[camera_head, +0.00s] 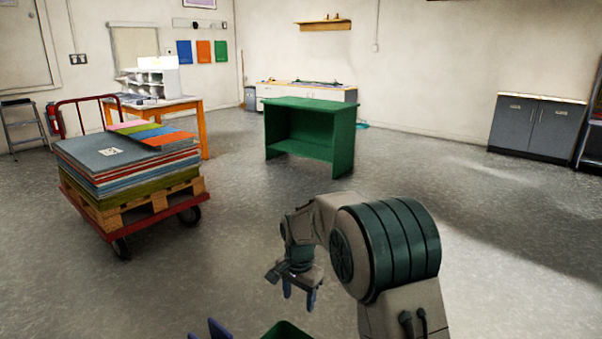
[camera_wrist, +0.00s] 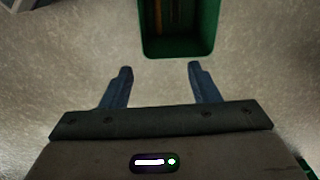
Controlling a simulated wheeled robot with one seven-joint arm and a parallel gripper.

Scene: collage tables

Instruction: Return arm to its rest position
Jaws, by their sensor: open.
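My gripper (camera_head: 299,294) hangs from my bent arm at the lower middle of the head view, fingers pointing down. In the wrist view my gripper (camera_wrist: 160,75) shows two dark blue fingers spread apart, with only bare floor between their tips. It is open and empty. A green bin (camera_wrist: 148,45) lies just beyond the fingertips in the wrist view, with brownish upright strips inside. Its top edge (camera_head: 287,328) also shows at the bottom of the head view. What the bin rests on is hidden.
A red cart (camera_head: 158,220) carries a pallet of coloured sheets at left. A green table (camera_head: 312,107) stands at the middle back. An orange-legged table (camera_head: 203,130) is behind the cart. A grey cabinet (camera_head: 537,127) stands at the right wall. The floor between is clear.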

